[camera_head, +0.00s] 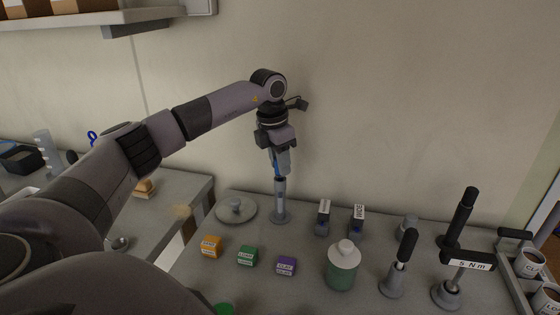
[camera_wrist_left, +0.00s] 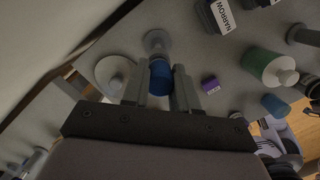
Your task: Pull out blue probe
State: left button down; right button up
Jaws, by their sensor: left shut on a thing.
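The blue probe (camera_head: 275,161) is upright in the head view, partly hidden by the gripper. Its blue top also shows in the left wrist view (camera_wrist_left: 160,78), between the fingers. My left gripper (camera_head: 283,168) points down and is shut on the blue probe, above a slim grey stand (camera_head: 280,201) with a round base. The probe is in line with the stand's tube; I cannot tell how much of its lower end is inside. My right gripper is in neither view.
A round plate with a knob (camera_head: 236,208) is left of the stand. Orange (camera_head: 210,246), green (camera_head: 247,256) and purple (camera_head: 286,265) cubes lie in front. A green bottle (camera_head: 342,266) and black-handled tools (camera_head: 459,218) stand to the right. The wall is close behind.

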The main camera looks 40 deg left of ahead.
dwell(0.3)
pick_arm(q)
jog(key=shift+r+p, duration=3.7)
jog(key=shift+r, duration=0.3)
notch_tip(320, 180, up, 8)
jog(key=shift+f, duration=0.15)
